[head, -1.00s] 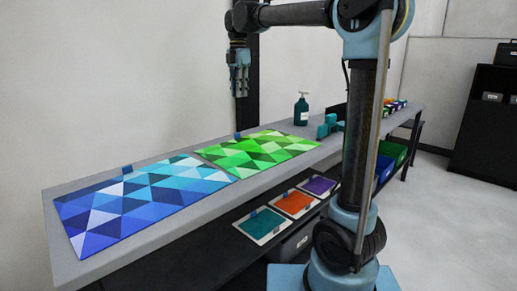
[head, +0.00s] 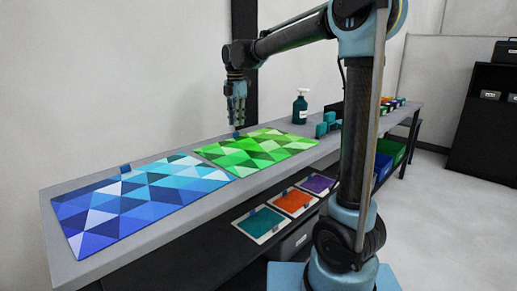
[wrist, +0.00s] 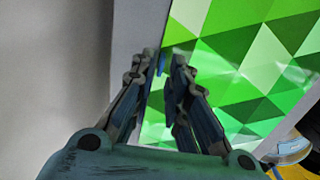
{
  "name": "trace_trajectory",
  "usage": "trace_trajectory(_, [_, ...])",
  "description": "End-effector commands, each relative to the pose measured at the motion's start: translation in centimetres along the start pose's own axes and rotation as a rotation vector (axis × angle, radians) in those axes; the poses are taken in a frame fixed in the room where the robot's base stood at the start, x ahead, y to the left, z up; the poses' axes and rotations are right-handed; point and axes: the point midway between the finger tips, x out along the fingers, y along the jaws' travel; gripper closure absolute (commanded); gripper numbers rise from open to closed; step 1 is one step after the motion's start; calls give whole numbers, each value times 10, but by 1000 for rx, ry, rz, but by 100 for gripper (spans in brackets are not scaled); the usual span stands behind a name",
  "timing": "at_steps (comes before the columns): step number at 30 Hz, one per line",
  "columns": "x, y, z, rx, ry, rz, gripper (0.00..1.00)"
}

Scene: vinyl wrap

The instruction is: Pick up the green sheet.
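The green sheet (head: 262,149), patterned in green triangles, lies flat on the grey table. It also fills much of the right half of the wrist view (wrist: 235,75). A small blue tab (head: 237,134) sits at its far edge; a bit of blue shows between my fingertips in the wrist view (wrist: 162,63). My gripper (head: 237,121) points down above the sheet's far left edge, near the tab. My fingers hide part of the sheet's edge there.
A blue patterned sheet (head: 135,200) lies to the left on the table (head: 62,262). A teal spray bottle (head: 300,107) and teal blocks (head: 328,125) stand to the right. Teal, orange and purple cards lie on the shelf below. The wall (head: 130,80) is close behind the table.

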Motion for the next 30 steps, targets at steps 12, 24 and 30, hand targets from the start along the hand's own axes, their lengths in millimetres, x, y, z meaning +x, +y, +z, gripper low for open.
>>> trace_trajectory(12, [47,-3,0,1,0,0,85])
trace_trajectory(24, [50,-3,1,1,0,0,100])
trace_trajectory(30, [50,-3,1,2,0,0,100])
